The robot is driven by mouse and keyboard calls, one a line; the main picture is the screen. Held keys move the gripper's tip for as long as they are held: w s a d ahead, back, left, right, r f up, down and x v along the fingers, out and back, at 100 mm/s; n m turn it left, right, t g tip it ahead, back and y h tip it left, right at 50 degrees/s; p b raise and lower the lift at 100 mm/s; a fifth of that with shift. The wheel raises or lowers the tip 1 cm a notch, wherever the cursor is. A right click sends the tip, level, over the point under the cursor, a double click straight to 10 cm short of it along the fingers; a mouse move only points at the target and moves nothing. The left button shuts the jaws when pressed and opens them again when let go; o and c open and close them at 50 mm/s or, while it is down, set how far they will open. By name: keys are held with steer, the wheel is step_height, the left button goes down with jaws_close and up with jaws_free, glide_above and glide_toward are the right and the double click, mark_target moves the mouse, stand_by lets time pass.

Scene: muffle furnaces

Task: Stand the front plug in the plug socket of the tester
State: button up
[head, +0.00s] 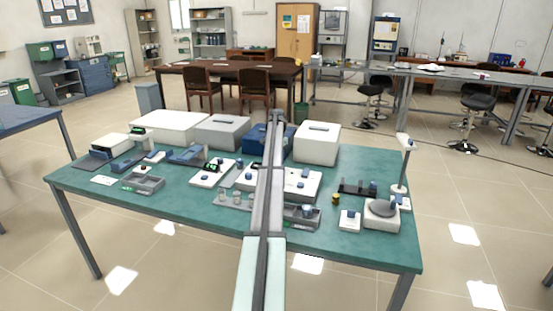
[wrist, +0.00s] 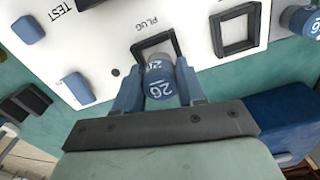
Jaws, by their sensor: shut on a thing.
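My gripper (wrist: 159,72) is shut on a blue plug (wrist: 162,88) marked 26, with one finger on each side of it. The plug's far end is at the black square frame of the plug socket (wrist: 154,39), under the word PLUG on the white tester (wrist: 105,40). The frame's near side is hidden behind the plug and fingers, so I cannot tell if the plug is inside it or just above it. In the head view my arm runs over the middle of the table and hides the gripper and plug.
A second black square frame (wrist: 239,30) on the tester is empty. Another blue numbered piece (wrist: 304,20) is at the right edge. Blue blocks (wrist: 28,29) sit at the tester's left. The green table (head: 180,217) holds several devices, with white boxes (head: 317,143) at the back.

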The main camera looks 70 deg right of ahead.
steer(key=shift+f, duration=1)
steer(key=o, duration=1.5)
steer(key=shift+o, duration=0.2)
steer(key=shift+r, duration=3.95)
